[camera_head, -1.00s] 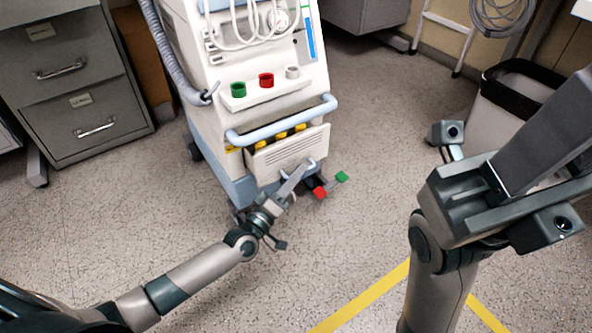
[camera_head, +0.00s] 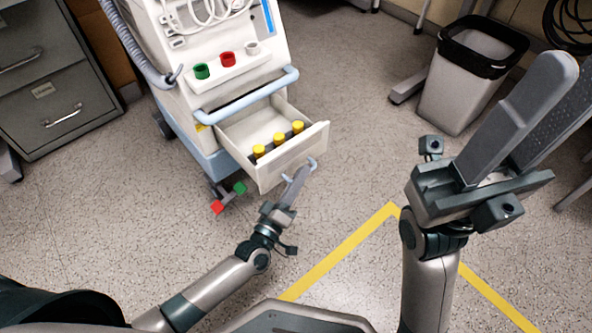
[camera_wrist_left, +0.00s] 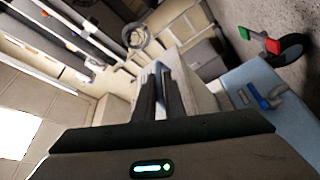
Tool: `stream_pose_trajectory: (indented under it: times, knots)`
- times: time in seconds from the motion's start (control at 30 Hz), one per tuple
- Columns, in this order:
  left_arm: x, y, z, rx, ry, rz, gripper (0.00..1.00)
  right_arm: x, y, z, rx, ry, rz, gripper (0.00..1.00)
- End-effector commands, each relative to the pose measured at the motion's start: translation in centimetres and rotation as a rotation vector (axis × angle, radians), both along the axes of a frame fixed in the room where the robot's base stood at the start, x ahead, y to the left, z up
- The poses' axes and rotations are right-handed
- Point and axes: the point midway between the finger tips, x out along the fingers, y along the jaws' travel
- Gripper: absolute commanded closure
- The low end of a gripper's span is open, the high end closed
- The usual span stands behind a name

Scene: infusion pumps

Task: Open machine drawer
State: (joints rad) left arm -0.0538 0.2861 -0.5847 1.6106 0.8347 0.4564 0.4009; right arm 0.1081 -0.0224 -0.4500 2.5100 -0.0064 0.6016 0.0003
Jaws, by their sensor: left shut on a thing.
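The white machine (camera_head: 215,70) stands at the upper middle of the head view. Its drawer (camera_head: 290,155) is pulled well out, with the inside exposed and several yellow-capped bottles (camera_head: 278,139) in it. My left gripper (camera_head: 303,173) is shut on the small pale-blue drawer handle (camera_head: 313,163) on the drawer's front. In the left wrist view the left fingers (camera_wrist_left: 160,92) are close together beside the pale drawer front (camera_wrist_left: 193,82); the grip itself is partly hidden. My right gripper (camera_head: 530,115) is raised at the right, its fingers apart and empty.
A pale-blue push bar (camera_head: 240,103) crosses the machine above the drawer. A grey filing cabinet (camera_head: 60,85) stands at the left, and a lined waste bin (camera_head: 465,85) behind my right gripper. The floor (camera_head: 365,150) right of the drawer is clear, with yellow tape (camera_head: 340,252) nearer me.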

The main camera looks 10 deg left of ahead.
Motion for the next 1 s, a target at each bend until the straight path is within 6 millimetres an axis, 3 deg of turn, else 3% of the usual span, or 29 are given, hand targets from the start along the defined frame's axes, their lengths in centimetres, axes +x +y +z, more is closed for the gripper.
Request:
stream_pose_trajectory:
  times: [0.2, 0.23, 0.27, 0.73, 0.9, 1.0]
  knots:
    - [0.0, 0.1, 0.1, 0.001, -0.004, 0.002, 1.0, 0.0, 0.0, 0.0, 0.0, 0.0, 0.0, 0.69]
    - [0.0, 0.1, 0.1, 0.001, -0.004, 0.002, 0.88, 0.0, 0.0, 0.0, 0.0, 0.0, 0.0, 0.69]
    - [0.0, 0.1, 0.1, 0.001, -0.003, 0.002, 0.84, 0.0, 0.0, 0.0, 0.0, 0.0, 0.0, 0.69]
    - [0.0, 0.1, 0.6, -0.001, -0.002, 0.001, 0.84, -0.1, -0.1, 0.4, 0.001, -0.003, -0.001, 0.69]
    - [0.0, 0.1, 2.0, -0.002, -0.003, 0.002, 0.84, -0.1, -0.6, 0.7, 0.006, 0.001, -0.015, 0.69]
    - [0.1, 0.1, 3.4, -0.003, -0.008, 0.004, 0.84, 0.1, -1.3, -0.4, -0.014, 0.042, -0.043, 0.69]
